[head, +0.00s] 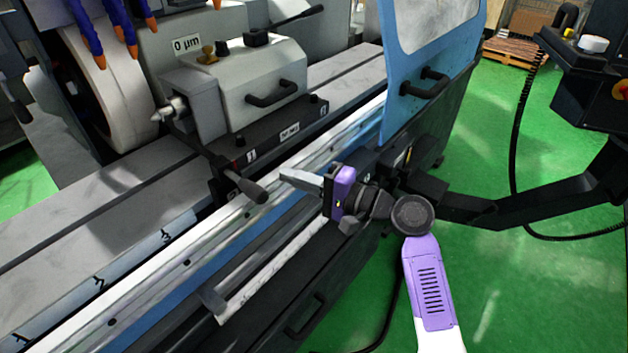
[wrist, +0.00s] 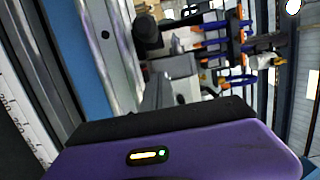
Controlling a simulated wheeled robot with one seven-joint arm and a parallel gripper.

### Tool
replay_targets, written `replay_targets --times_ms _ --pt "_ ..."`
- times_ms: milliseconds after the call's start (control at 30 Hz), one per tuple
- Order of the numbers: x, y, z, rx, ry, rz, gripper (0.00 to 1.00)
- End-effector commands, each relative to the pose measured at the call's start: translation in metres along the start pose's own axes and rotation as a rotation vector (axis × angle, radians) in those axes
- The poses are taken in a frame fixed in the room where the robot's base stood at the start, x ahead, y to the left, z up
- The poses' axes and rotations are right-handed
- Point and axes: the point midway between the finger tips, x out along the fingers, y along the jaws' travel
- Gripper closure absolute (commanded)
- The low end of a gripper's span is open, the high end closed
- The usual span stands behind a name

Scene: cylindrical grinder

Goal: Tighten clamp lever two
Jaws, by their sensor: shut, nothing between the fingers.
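A lever with a dark cylindrical grip (head: 246,187) sticks out from the front of the tailstock base, pointing down and right toward me. Its number cannot be read, so I cannot tell whether it is clamp lever two. My gripper (head: 284,176) is shut and empty, just right of the grip's end with a small gap. In the wrist view, a dark rounded end, probably this grip (wrist: 147,32), shows beyond my purple gripper body.
The grey tailstock (head: 262,75) carries a black handle (head: 272,94) and a black-gripped lever (head: 297,16). A blue door (head: 420,60) stands behind right. A control panel (head: 590,60) on a black arm is at right. Green floor is open at lower right.

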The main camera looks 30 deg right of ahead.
Motion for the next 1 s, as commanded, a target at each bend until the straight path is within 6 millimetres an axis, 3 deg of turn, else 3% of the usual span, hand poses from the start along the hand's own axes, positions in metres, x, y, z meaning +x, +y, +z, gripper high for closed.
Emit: replay_targets --times_ms 67,200,400,1000 --pt "0.016 -0.002 0.001 0.0 -0.003 0.001 1.0" --pt "0.017 -0.001 0.024 0.0 -0.001 0.002 1.0" --pt "0.02 0.0 0.037 0.0 0.0 0.001 1.0" --pt "0.021 -0.001 0.043 -0.001 0.028 0.002 1.0"
